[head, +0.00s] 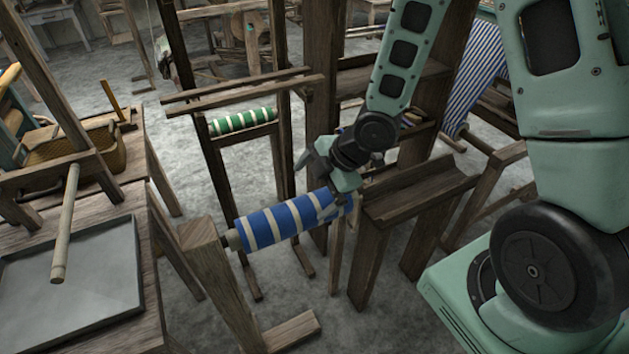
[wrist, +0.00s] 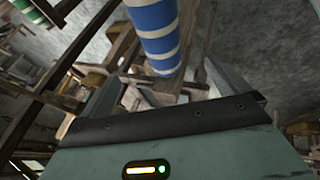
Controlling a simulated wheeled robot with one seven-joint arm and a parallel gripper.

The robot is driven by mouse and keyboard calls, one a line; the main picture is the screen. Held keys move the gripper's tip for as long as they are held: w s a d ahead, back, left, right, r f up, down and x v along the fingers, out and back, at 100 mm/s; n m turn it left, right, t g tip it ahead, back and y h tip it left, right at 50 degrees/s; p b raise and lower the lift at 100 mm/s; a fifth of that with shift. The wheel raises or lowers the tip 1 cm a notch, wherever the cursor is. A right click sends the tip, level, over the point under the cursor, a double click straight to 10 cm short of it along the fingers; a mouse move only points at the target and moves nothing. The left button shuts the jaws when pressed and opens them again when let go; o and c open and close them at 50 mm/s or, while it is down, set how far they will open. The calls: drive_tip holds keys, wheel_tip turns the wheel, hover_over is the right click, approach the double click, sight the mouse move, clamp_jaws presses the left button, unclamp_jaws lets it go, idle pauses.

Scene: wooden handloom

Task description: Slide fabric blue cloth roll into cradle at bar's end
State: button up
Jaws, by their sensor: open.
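The blue cloth roll (head: 270,228) has white stripes and lies near level on a bar, its left end by a wooden post (head: 203,245). In the wrist view the roll (wrist: 155,32) points at my gripper, its near end ahead of the jaws. My gripper (head: 322,182) is at the roll's right end in the head view and partly hides it. In the wrist view the fingers of my gripper (wrist: 172,75) are apart, one on each side of the roll's end; contact cannot be told. A wooden trough-like cradle (head: 420,192) stands right of the roll, apparently empty.
A green striped roll (head: 243,122) sits on a frame behind. Upright loom posts (head: 323,80) stand close behind my gripper. At left, a table holds a grey tray (head: 75,285), a wooden rod (head: 66,220) and a basket (head: 75,143). A blue-striped cloth (head: 477,80) hangs at right.

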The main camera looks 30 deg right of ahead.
sight(280, 221)
drive_tip(key=p+x, duration=0.2)
drive_tip(key=x, duration=1.5)
drive_tip(key=shift+w+a+f, duration=0.1)
drive_tip(key=shift+w+f, duration=0.05)
drive_tip(key=shift+f, duration=0.05)
drive_tip(key=c, duration=1.9)
